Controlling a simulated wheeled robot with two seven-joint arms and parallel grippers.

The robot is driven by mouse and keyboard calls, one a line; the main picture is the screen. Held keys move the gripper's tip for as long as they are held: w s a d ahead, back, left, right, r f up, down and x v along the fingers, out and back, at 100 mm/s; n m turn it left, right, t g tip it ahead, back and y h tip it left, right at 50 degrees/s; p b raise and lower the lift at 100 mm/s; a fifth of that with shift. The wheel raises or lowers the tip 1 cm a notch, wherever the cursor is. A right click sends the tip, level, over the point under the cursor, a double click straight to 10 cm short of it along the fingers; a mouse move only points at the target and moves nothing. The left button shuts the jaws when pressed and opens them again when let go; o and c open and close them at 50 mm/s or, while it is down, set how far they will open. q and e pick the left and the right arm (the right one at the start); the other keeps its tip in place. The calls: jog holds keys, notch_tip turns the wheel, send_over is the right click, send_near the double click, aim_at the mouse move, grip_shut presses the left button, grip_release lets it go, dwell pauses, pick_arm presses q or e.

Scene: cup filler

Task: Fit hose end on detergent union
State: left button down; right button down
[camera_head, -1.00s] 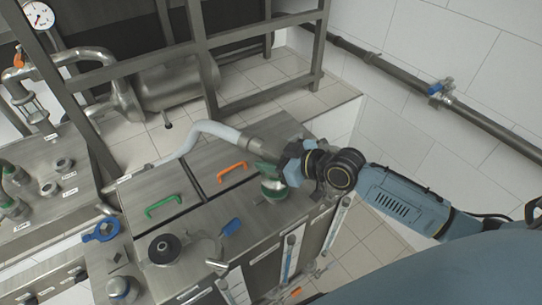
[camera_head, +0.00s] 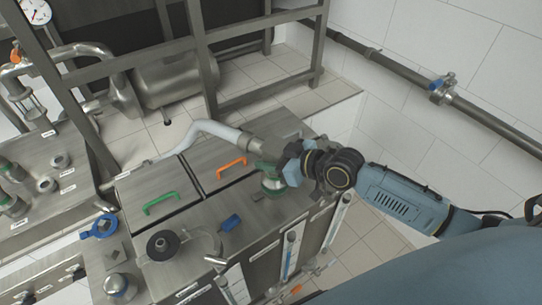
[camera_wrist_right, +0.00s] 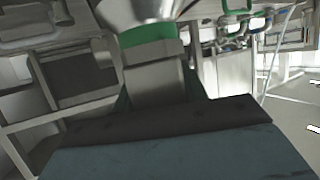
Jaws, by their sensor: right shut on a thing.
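A pale grey hose (camera_head: 214,127) runs across the back of the steel cabinet to a metal hose end (camera_head: 256,146) with a green collar (camera_head: 267,167). My right gripper (camera_head: 288,168) is shut on the hose end, coming in from the right. A green-marked fitting (camera_head: 273,187), which looks like the detergent union, is directly below the collar on the cabinet top. I cannot tell whether the two touch. In the right wrist view, a green band (camera_wrist_right: 150,52) and bare metal (camera_wrist_right: 156,82) show in front of the jaws. My left gripper is out of view.
The cabinet top has a green handle (camera_head: 161,203), an orange handle (camera_head: 232,167), a blue tag (camera_head: 230,223) and a dark round fitting (camera_head: 163,245). A steel frame (camera_head: 262,98) stands behind. A wall pipe with a blue valve (camera_head: 442,88) runs at the right.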

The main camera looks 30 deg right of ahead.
jog(key=shift+w+f+b, duration=0.1)
jog(key=shift+f+b, duration=0.35)
jog(key=shift+f, duration=0.15)
jog(key=c, duration=0.7)
grip_release()
jog(key=shift+s+f, duration=0.2)
jog(key=shift+f, duration=0.05)
jog(key=s+d+r+p, duration=0.6)
jog(key=s+r, duration=0.4)
jog(key=shift+s+d+r+p, duration=0.15)
jog(key=shift+d+r+p, duration=0.1)
jog(key=shift+p, duration=0.15)
dwell(0.3)
